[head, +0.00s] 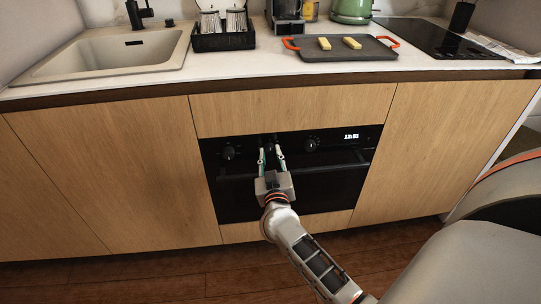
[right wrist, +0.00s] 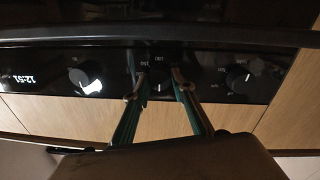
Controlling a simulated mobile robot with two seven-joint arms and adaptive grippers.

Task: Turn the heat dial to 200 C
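The black oven (head: 290,190) has a control panel with several round dials. The middle dial (right wrist: 159,82) is dark and lies between the fingers of my right gripper (head: 271,150); small white marks ring it, too blurred to read surely. In the right wrist view my gripper (right wrist: 160,80) has one finger on each side of this dial, with a narrow dark gap visible; contact cannot be told. The dial nearest the clock (head: 311,144) and the far-left dial (head: 228,152) stand free. My left gripper is not in view.
The lit clock (head: 351,136) is at the panel's right end. The oven's handle bar (head: 320,169) runs below the dials. Above is a counter with a sink (head: 105,52), a dish rack (head: 222,40), a grey tray (head: 340,52) and a dark hob (head: 430,38).

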